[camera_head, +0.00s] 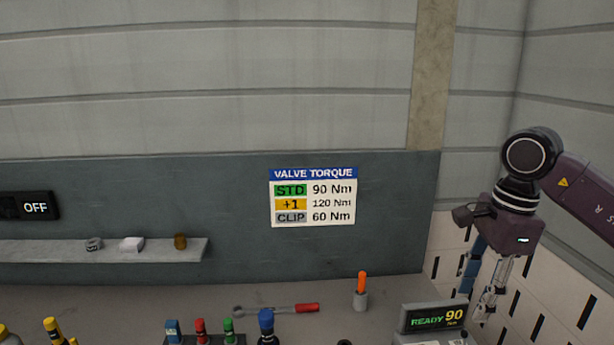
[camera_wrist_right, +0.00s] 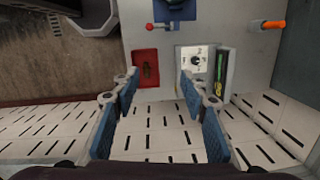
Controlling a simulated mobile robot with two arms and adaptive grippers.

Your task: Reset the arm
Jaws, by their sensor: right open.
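My right gripper (camera_head: 478,295) hangs at the right side of the head view, pointing down in front of the slotted white panels. In the right wrist view its two blue-padded fingers (camera_wrist_right: 160,85) are spread apart, with nothing between them. Beyond the fingertips lie a red tray (camera_wrist_right: 145,68) holding a small dark item and a white box with a dial (camera_wrist_right: 195,60). My left arm and left gripper do not show.
The workbench (camera_head: 190,294) carries a red-handled wrench (camera_head: 305,308), an orange-handled tool in a holder (camera_head: 361,285), a torque display reading READY 90 (camera_head: 432,318) and several coloured-top items. A wall shelf (camera_head: 60,250) holds small parts. A VALVE TORQUE sign (camera_head: 313,198) hangs above.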

